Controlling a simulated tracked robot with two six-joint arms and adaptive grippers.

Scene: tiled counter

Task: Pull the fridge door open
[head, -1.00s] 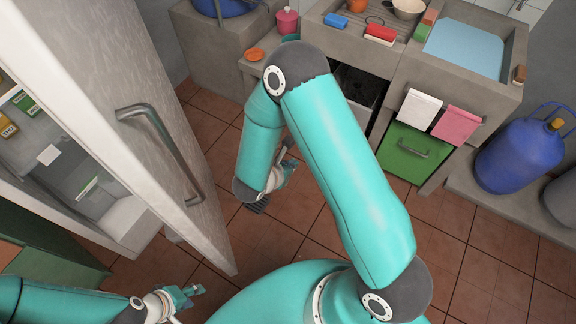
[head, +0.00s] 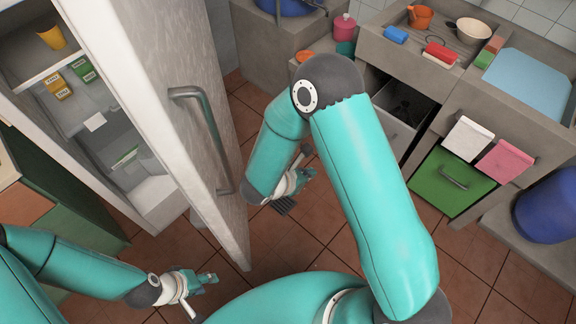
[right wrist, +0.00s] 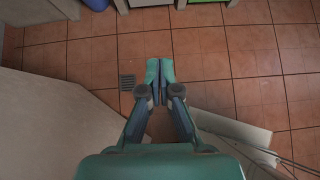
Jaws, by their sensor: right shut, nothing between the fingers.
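The fridge door (head: 170,95) is a pale grey slab standing open in the head view. Its metal bar handle (head: 212,135) is on the outer face. The fridge interior (head: 150,190) shows to its left. My right gripper (head: 305,177) is just right of the door, apart from the handle. In the right wrist view its fingers (right wrist: 160,74) are together and empty above the floor, with a pale panel, probably the door, at left. My left gripper (head: 206,280) is low, near the door's bottom edge; its finger gap is too small to judge.
Fridge shelves hold small boxes (head: 57,84) and a yellow cup (head: 52,37). A counter (head: 385,45) with a sink, a green drawer front (head: 440,180) and a blue gas cylinder (head: 548,205) stand at right. Tiled floor (head: 320,225) is free between door and counter.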

